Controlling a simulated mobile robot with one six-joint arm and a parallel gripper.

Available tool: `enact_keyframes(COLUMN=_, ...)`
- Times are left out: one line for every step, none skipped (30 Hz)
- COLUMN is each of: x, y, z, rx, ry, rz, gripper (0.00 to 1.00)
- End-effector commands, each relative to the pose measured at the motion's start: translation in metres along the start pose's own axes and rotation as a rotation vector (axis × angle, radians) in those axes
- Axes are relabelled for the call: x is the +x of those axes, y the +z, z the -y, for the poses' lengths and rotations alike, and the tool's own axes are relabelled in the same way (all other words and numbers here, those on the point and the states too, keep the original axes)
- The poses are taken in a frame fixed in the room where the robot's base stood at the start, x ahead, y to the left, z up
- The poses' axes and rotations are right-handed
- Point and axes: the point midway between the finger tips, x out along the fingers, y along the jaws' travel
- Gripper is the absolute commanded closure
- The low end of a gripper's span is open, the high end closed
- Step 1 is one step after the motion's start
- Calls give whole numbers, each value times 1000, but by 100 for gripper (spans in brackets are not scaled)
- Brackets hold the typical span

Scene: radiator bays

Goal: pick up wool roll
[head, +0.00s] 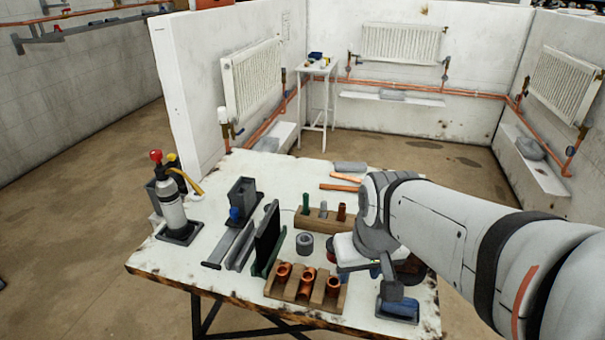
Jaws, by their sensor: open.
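I cannot tell for certain which object is the wool roll. A short grey roll with a hole in its top (304,243) stands on the white worktable (160,255), left of my gripper. A longer grey roll-like piece (350,167) lies at the table's back edge. My gripper (372,272) is open, low over the right part of the table. It is right of the short grey roll and apart from it. The wrist and arm hide much of the fingers and the table under them.
A wooden block with copper fittings (305,290) is at the front. Another wooden rack (318,222) stands behind the short roll. Dark upright plates (268,238) and a gas bottle (172,208) are left. A small tray with blue contents (398,310) is front right.

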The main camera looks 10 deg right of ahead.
Motion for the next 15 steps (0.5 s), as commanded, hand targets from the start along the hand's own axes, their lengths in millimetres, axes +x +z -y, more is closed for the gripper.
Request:
enact_keyframes(x=0, y=-17, z=-4, rx=-9, ry=-7, rz=0, gripper=56)
enact_keyframes(x=0, y=-29, z=-5, rx=-16, ry=-13, rz=-4, gripper=56)
enact_keyframes(x=2, y=-45, z=-5, rx=-29, ry=-19, rz=-10, gripper=56)
enact_keyframes(x=4, y=-58, z=-6, rx=-40, ry=-25, rz=-15, gripper=56)
enact_keyframes(x=7, y=-72, z=-6, rx=-49, ry=-31, rz=-21, gripper=56)
enact_keyframes(x=11, y=-90, z=-7, rx=-63, ry=-38, rz=-29, gripper=56)
enact_keyframes(x=15, y=-102, z=-7, rx=-74, ry=-43, rz=-35, gripper=56)
enact_keyframes(x=20, y=-116, z=-8, rx=-83, ry=-48, rz=-41, gripper=56)
enact_keyframes(x=26, y=-133, z=-9, rx=-97, ry=-53, rz=-50, gripper=56)
enact_keyframes(x=31, y=-146, z=-10, rx=-107, ry=-56, rz=-57, gripper=56)
enact_keyframes(x=36, y=-158, z=-11, rx=-116, ry=-60, rz=-64, gripper=56)
enact_keyframes(x=45, y=-174, z=-13, rx=-128, ry=-63, rz=-73, gripper=56)
enact_keyframes(x=51, y=-186, z=-14, rx=-137, ry=-66, rz=-79, gripper=56)
enact_keyframes(x=58, y=-198, z=-16, rx=-147, ry=-68, rz=-87, gripper=56)
enact_keyframes(x=68, y=-213, z=-18, rx=-158, ry=-70, rz=-95, gripper=56)
